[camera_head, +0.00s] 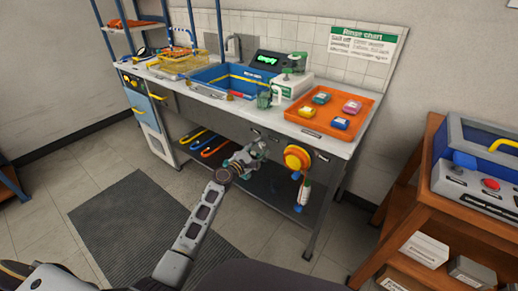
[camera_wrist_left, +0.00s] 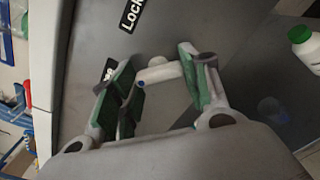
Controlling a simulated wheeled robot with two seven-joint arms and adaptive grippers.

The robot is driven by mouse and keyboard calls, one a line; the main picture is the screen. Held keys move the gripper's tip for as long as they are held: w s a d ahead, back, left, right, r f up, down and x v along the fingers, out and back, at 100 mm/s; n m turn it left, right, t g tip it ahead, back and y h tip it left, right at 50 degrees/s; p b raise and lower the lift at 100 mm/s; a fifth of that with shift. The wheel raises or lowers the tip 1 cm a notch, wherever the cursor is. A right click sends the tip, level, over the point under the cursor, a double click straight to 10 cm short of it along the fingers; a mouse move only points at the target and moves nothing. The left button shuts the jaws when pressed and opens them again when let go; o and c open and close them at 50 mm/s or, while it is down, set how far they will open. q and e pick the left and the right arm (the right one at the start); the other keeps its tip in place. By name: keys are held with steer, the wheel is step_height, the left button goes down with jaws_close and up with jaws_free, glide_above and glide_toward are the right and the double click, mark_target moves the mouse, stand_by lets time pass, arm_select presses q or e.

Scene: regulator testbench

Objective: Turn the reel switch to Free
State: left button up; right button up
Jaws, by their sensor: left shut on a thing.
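The reel switch (camera_wrist_left: 161,72) is a small pale lever with a blue mark at one end, on the grey front panel in the left wrist view. My left gripper (camera_head: 250,155) is at the bench's front panel, left of the yellow-orange reel (camera_head: 297,158). In the left wrist view its green-padded fingers (camera_wrist_left: 157,80) stand on either side of the lever, shut on it. The blue-marked end lies near the left finger. A "Lock" label (camera_wrist_left: 131,14) is readable. A second label (camera_wrist_left: 108,70), ending in "e", is partly hidden by that finger. My right gripper is not in view.
The bench top (camera_head: 225,103) holds a blue bin (camera_head: 222,86) and an orange tray (camera_head: 362,125) with coloured pieces. A coloured tool hangs below the reel. A wooden shelf (camera_head: 400,218) stands at the right. The floor left of my arm is free, with a dark mat (camera_head: 130,222).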

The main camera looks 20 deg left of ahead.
arm_select(q)
steer(key=shift+f, duration=0.15)
steer(key=o, duration=1)
steer(key=shift+s, duration=0.1)
steer(key=shift+v, duration=5.9)
steer(key=shift+m, duration=0.3)
